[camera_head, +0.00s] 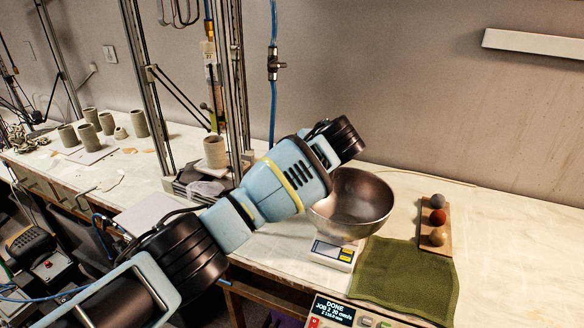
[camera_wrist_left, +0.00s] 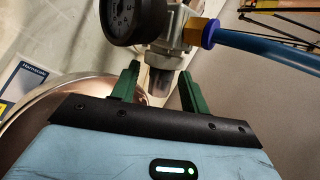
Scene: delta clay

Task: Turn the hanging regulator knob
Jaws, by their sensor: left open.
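The hanging regulator shows in the left wrist view as a metal body (camera_wrist_left: 182,35) with a round black gauge (camera_wrist_left: 124,18) and a blue hose on its right. Its knob (camera_wrist_left: 160,82) is a short dark cylinder pointing down from the body. My left gripper (camera_wrist_left: 158,88) is open, with one green finger on each side of the knob. Whether either finger touches it I cannot tell. In the head view my left arm reaches across the bench, and its fingers and the regulator are hidden or not distinct there. My right gripper is in neither view.
A metal bowl (camera_head: 352,205) stands on a white scale (camera_head: 334,252) below my left wrist. A green towel (camera_head: 405,278) and a board with three balls (camera_head: 437,222) lie to the right. A metal frame with a clay cup (camera_head: 214,152) stands left of my wrist.

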